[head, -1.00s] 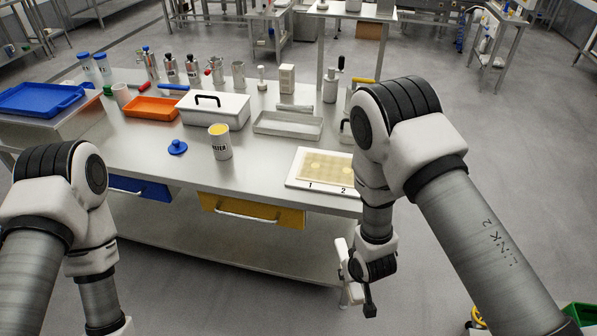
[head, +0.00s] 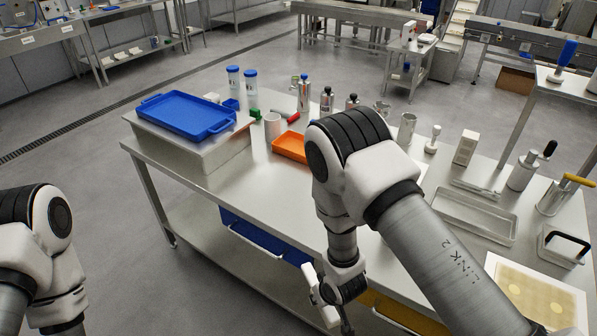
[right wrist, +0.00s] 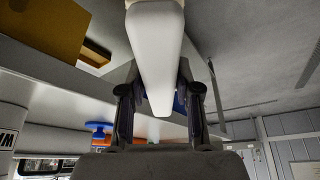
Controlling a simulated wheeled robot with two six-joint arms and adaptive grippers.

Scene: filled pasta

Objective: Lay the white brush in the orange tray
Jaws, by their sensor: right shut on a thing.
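The orange tray (head: 291,147) lies on the steel table, its right part hidden behind my right arm. My right gripper (head: 338,299) hangs low in front of the table's front edge. It is shut on the white brush (head: 325,308), which also shows in the right wrist view (right wrist: 156,55) as a long pale block between the two fingers (right wrist: 160,108). The brush is apart from the tray. My left arm shows at the lower left of the head view, but its gripper is outside the picture.
A blue tray (head: 187,114) sits on a raised steel box at the table's left end. Metal bottles (head: 304,93) line the back. A grey tray (head: 470,216) lies right.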

